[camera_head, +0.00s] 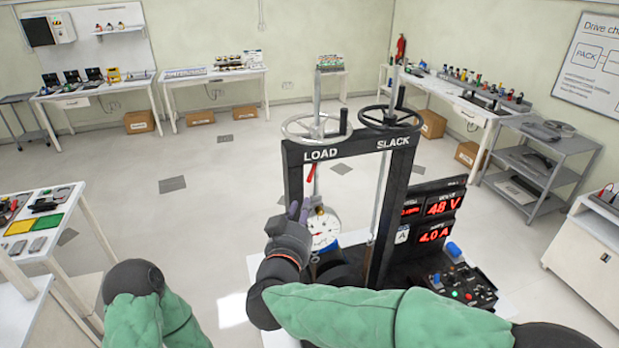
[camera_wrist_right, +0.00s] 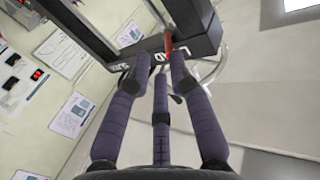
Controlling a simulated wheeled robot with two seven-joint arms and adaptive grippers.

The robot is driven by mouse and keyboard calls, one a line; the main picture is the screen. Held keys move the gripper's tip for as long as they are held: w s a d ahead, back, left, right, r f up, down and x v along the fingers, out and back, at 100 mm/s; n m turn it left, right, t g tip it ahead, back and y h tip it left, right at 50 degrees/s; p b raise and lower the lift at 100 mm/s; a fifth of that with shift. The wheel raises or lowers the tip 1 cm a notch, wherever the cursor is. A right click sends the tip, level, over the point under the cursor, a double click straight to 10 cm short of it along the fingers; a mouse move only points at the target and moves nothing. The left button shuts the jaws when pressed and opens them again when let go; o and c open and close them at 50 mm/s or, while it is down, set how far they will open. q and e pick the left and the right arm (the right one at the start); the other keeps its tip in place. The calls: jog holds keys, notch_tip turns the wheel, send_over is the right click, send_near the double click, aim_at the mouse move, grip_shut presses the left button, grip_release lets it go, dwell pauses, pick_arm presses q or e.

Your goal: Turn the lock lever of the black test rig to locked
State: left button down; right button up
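The black test rig (camera_head: 345,150) stands right of centre in the head view, with LOAD and SLACK lettered on its top beam. A red lever (camera_head: 311,172), likely the lock lever, hangs under the beam below LOAD. It also shows in the right wrist view (camera_wrist_right: 168,42), just beyond the fingertips. My right gripper (camera_head: 299,210) is below the lever at the rig's left post. In the right wrist view its fingers (camera_wrist_right: 155,62) are spread, with nothing seen between them. Whether a fingertip touches the lever cannot be told. My left gripper is out of view.
Two handwheels (camera_head: 390,118) top the rig. A round dial (camera_head: 323,228) hangs inside the frame. Red displays (camera_head: 438,206) and a button panel (camera_head: 462,285) sit at right. A table with trays (camera_head: 40,228) is at left; open floor lies between.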

aim_at(310, 176)
jog(key=shift+m, duration=0.3)
jog(key=w+r, duration=0.1)
jog(key=w, duration=0.2)
jog(key=w+d+p, duration=0.1)
jog(key=w, duration=0.2)
jog(key=w+d+r+p, duration=0.1)
jog(key=w, duration=0.2)
jog(key=shift+w+r, duration=0.1)
jog(key=shift+r, duration=0.2)
grip_shut()
